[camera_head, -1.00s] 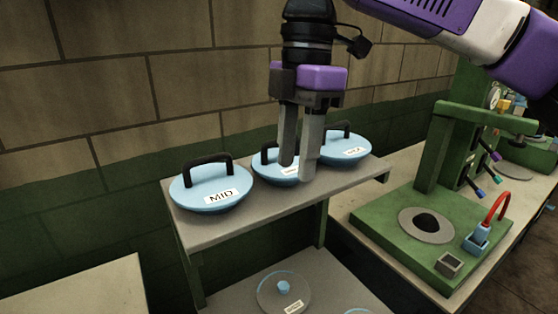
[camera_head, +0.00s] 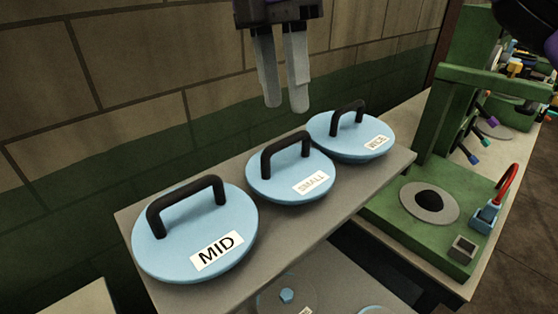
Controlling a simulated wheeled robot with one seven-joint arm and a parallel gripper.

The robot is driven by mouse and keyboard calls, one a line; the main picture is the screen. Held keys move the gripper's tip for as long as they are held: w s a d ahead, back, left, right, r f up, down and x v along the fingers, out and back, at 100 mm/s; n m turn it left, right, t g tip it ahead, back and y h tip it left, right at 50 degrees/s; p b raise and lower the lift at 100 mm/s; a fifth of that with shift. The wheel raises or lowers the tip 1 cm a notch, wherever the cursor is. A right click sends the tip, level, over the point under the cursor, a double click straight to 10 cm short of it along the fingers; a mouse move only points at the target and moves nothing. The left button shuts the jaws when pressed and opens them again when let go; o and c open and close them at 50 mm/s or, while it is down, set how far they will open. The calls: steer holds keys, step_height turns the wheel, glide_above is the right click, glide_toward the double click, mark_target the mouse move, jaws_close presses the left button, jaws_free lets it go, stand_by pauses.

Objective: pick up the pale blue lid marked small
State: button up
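The pale blue lid marked SMALL (camera_head: 275,188) lies on the shelf between two other pale blue lids. Its black arched handle (camera_head: 284,148) stands up, and its white label faces me. My gripper (camera_head: 286,107) hangs above and behind this lid in the picture, with its two grey fingers pointing down. A narrow gap shows between the fingers and nothing is between them. The fingers are apart from the handle.
The lid marked MID (camera_head: 180,246) is at the left, and a lid whose label seems to read WIDE (camera_head: 340,143) is at the right. They sit close on the grey shelf (camera_head: 345,203). A brick wall stands behind. A green press (camera_head: 440,190) stands on the right.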

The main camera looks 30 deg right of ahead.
mark_target(289, 137)
steer(key=f, duration=0.2)
steer(key=s+f, duration=0.1)
steer(key=f, duration=0.1)
steer(key=s+f, duration=0.1)
steer(key=f, duration=0.2)
steer(key=shift+a+f, duration=0.1)
steer(key=shift+a, duration=0.05)
steer(key=shift+c, duration=0.2)
jaws_close()
stand_by(1.1)
